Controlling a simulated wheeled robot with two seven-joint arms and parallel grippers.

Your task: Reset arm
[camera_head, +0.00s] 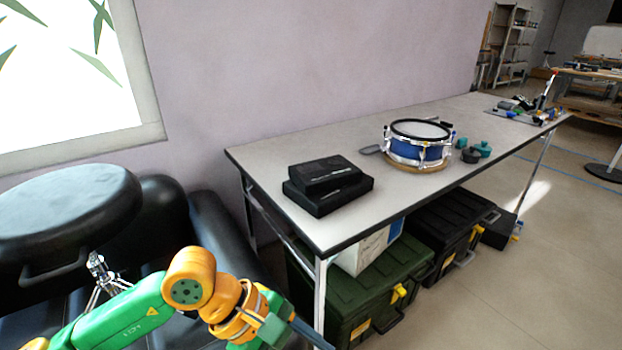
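My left arm comes in from the lower left, green with orange joints. Its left gripper (312,335) is low in the picture, in front of the near left leg of the table (265,170) and below the tabletop. Dark fingers point to the lower right; I cannot tell whether they are open or shut, and I see nothing clearly held. My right arm and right gripper are not in view.
Two stacked black cases (327,184), a blue drum (418,147) and small teal dumbbells (476,151) stand on the table. Below are a green toolbox (365,295) and a black toolbox (440,225). A black sofa (215,235) with a round drum case (65,210) is at left.

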